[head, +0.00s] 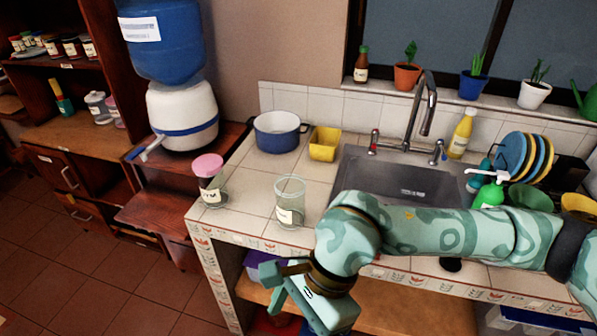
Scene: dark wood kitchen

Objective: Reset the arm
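My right arm (430,232) comes in from the right and lies across the front of the tiled counter, in front of the sink. It is pale green with darker swirls. The wrist bends down past the counter's front edge. My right gripper (269,290) hangs in front of the open shelf below the counter. Its two fingers look spread apart, and I see nothing between them. My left arm and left gripper are not in view.
A clear jar (290,202) and a pink-lidded jar (209,180) stand on the counter (245,215) near my wrist. A blue pot (278,132) and yellow container (324,143) are behind. A sink (400,180), soap bottle (488,194) and plates (512,155) stand right. Floor (110,290) at left is clear.

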